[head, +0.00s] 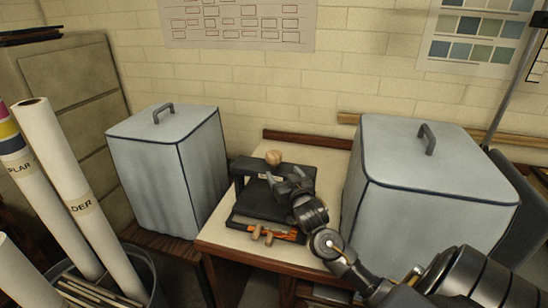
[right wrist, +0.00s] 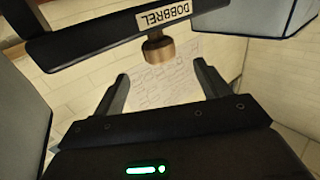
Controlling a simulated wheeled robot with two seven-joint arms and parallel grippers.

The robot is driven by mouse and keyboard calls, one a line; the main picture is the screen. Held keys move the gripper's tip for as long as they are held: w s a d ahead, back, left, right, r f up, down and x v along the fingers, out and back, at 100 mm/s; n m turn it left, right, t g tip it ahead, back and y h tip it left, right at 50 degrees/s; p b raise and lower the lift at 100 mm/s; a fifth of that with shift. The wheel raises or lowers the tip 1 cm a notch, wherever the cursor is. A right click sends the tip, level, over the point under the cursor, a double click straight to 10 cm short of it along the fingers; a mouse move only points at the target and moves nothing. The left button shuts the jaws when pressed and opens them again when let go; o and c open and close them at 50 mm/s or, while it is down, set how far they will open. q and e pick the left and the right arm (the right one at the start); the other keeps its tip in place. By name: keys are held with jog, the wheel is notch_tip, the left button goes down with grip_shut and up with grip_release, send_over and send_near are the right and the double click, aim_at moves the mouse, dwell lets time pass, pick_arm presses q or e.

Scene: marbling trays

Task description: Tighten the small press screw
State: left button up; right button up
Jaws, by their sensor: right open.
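The small press (head: 262,205) is dark and stands on the small table between two covered boxes. Its screw has a round tan knob (head: 273,157) above the dark crossbar (head: 250,169). In the right wrist view a brown knob (right wrist: 158,49) shows beside the crossbar, which bears a label (right wrist: 168,18) reading "DOBBREL". My right gripper (head: 284,176) is over the press, close to the knob and to the right of it. It is open and empty, with its fingers apart in the right wrist view (right wrist: 163,85); the knob appears beyond the fingertips, between their lines. My left gripper is out of view.
Grey-blue covered boxes stand left (head: 165,165) and right (head: 430,190) of the press, the right one close to my arm. Wooden-handled tools (head: 262,235) lie at the press's front. Paper rolls (head: 75,190) stand in a bin at left. The table (head: 215,232) has little bare room.

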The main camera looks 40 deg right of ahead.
aim_at(276, 160)
jog(key=x, duration=0.3)
jog(key=p+x, duration=0.1)
jog(key=x, duration=0.2)
jog(key=r+p+x, duration=0.1)
jog(key=x, duration=0.2)
jog(key=shift+w+d, duration=0.25)
jog(key=shift+d, duration=0.1)
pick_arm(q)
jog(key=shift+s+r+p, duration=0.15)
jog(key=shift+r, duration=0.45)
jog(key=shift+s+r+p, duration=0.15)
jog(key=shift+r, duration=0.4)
pick_arm(e)
jog(key=shift+w+d+f, duration=0.15)
jog(key=shift+w+d, duration=0.1)
jog(key=shift+w, duration=0.4)
jog(key=c, duration=1)
jog(key=shift+o, duration=0.2)
jog(key=shift+m+g+h, duration=0.5)
jog(key=shift+m+h, duration=0.3)
jog(key=shift+h, duration=0.4)
